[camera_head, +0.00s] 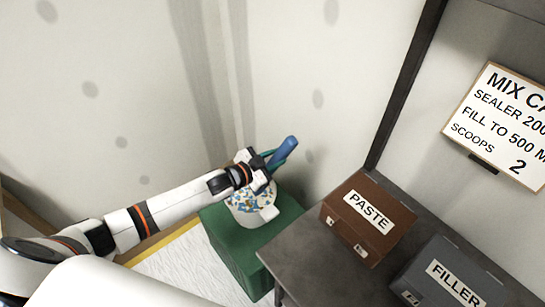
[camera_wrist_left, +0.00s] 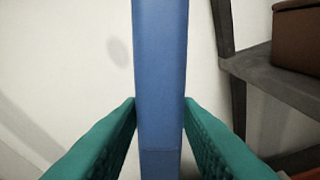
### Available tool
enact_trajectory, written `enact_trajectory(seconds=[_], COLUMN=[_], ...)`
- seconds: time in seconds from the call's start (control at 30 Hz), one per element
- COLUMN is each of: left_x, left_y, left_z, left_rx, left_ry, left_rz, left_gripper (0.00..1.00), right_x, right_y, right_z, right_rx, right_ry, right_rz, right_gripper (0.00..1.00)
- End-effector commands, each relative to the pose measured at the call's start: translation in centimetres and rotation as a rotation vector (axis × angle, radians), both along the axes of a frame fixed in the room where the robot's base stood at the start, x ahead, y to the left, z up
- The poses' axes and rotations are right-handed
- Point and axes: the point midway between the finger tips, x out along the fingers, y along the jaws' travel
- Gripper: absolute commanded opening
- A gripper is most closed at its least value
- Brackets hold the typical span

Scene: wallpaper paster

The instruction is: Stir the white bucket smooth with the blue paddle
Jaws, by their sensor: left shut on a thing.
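The white bucket (camera_head: 250,212), marked with blue and orange specks, stands on a green block (camera_head: 232,246) in the head view. My left gripper (camera_head: 272,165) is above the bucket, shut on the blue paddle (camera_head: 284,150). The paddle's upper end sticks out tilted to the upper right. In the left wrist view the blue paddle (camera_wrist_left: 160,75) stands between the teal fingers of my left gripper (camera_wrist_left: 160,130). The paddle's lower end and the bucket's inside are hidden by the gripper and arm. My right gripper is not in view.
A grey table (camera_head: 315,262) right of the green block bears a brown PASTE box (camera_head: 350,240) and a dark grey FILLER box (camera_head: 425,270). A sign (camera_head: 505,135) reading "MIX" hangs on the right. Spotted walls (camera_head: 150,60) stand behind the bucket.

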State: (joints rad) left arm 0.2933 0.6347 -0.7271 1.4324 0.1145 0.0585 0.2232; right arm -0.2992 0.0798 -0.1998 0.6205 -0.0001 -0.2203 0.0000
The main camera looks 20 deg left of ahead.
Motion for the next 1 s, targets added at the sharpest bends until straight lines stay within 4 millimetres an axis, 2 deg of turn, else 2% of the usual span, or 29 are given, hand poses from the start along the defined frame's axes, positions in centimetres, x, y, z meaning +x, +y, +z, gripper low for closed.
enact_trajectory(seconds=[0.03, 0.7, 1.0], left_x=[0.0, 0.1, 0.1], left_y=[0.2, 2.8, 3.3], left_z=[-0.8, -6.9, -7.7], left_rx=[-0.001, 0.0, -0.002], left_ry=[-0.001, -0.002, -0.002], left_rz=[0.0, -0.001, -0.001], left_gripper=[0.01, 0.01, 0.01], right_x=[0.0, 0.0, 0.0], right_y=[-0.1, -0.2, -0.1], right_z=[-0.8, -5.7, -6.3], right_rx=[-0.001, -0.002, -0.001], right_ry=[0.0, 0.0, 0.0], right_rz=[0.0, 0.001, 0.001], right_gripper=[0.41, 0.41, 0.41])
